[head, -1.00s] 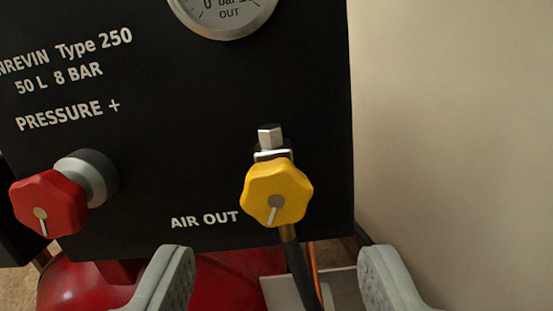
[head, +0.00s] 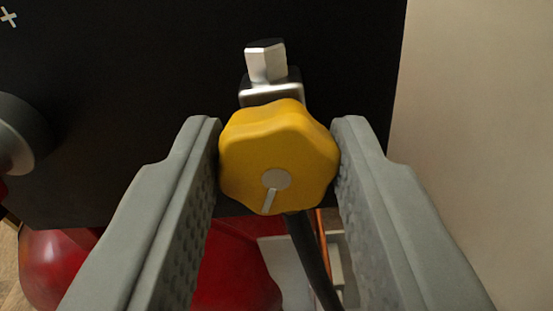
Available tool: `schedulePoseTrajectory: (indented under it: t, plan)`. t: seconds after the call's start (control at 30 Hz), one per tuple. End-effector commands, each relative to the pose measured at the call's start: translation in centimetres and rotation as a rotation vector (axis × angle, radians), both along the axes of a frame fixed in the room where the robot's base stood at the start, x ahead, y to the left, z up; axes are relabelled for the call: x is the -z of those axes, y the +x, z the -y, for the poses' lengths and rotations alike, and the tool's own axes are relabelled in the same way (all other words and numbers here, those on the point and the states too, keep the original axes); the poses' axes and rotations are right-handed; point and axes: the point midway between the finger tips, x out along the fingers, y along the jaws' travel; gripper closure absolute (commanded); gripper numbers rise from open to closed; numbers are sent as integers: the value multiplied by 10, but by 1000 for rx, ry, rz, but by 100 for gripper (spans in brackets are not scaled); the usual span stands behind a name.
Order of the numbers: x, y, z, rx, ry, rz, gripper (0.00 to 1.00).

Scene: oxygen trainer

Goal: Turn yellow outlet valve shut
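The yellow outlet valve (head: 278,145) is a lobed knob on the front of the black panel, in the middle of the view. Its grey centre cap carries a pale pointer line that points down and slightly left. My gripper (head: 278,150) has one grey finger on the left of the knob and one on the right. Both fingers appear to touch its sides, so it looks shut on the knob. The inner finger pads are partly visible below the knob.
A metal fitting (head: 267,65) rises just above the knob. A dark hose (head: 311,260) runs down below it. The red tank (head: 55,265) is at the lower left, and a grey knob collar (head: 22,135) is at the left edge. A plain pale wall (head: 475,130) is on the right.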

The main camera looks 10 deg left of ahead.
Motion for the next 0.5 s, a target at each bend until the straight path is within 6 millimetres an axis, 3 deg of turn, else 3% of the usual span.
schedulePoseTrajectory:
  t: [0.5]
  plan:
    - [0,0,0,0,106,0,89]
